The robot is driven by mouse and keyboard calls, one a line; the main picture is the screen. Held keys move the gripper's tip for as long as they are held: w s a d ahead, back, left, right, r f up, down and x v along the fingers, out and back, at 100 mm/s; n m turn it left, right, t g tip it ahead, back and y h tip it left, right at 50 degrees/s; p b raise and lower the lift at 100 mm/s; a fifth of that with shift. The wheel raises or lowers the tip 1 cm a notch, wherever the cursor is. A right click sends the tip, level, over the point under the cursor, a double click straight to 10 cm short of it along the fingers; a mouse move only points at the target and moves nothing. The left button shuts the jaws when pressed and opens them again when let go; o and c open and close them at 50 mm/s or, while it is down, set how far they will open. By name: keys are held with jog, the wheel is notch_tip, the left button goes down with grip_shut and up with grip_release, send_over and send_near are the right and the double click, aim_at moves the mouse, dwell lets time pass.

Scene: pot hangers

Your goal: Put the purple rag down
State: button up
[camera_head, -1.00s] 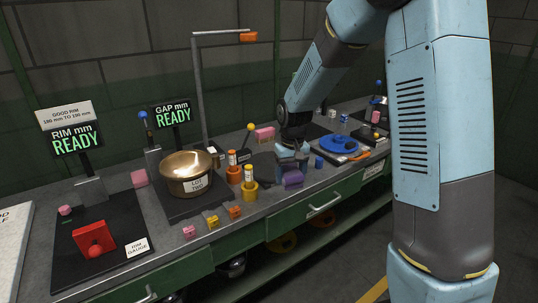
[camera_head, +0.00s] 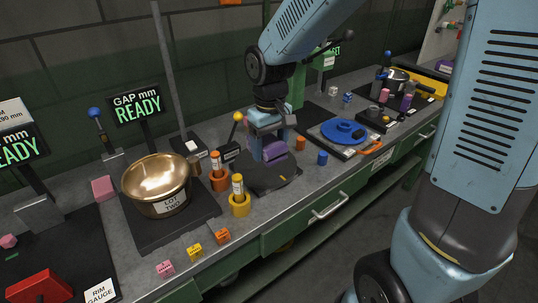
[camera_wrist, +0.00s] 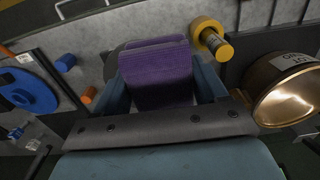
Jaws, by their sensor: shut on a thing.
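The purple rag (camera_head: 274,152) is folded and hangs between the fingers of my gripper (camera_head: 270,140). In the wrist view the rag (camera_wrist: 158,76) fills the gap between the two blue-grey fingers of my gripper (camera_wrist: 160,92). My gripper is shut on it and points down over a dark mat (camera_head: 262,180) on the bench. The rag's lower edge is close above or on this mat; I cannot tell if they touch.
A brass pot (camera_head: 160,184) stands on a dark plate at the left. Yellow (camera_head: 239,200) and orange holders with rods stand just left of the mat. A blue disc (camera_head: 343,131) and a small blue cylinder (camera_head: 322,158) are to the right. The mat's front is clear.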

jog(key=w+f, duration=0.2)
jog(key=w, duration=0.1)
jog(key=w+f, duration=0.3)
jog(key=w, duration=0.1)
jog(key=w+f, duration=0.3)
jog(key=shift+w+d, duration=0.4)
jog(key=shift+w+d+f, duration=0.1)
jog(key=shift+w+f, duration=0.5)
jog(key=shift+f, duration=1.65)
jog(key=o, duration=1.4)
jog(key=shift+f, duration=0.1)
jog(key=shift+o, duration=0.2)
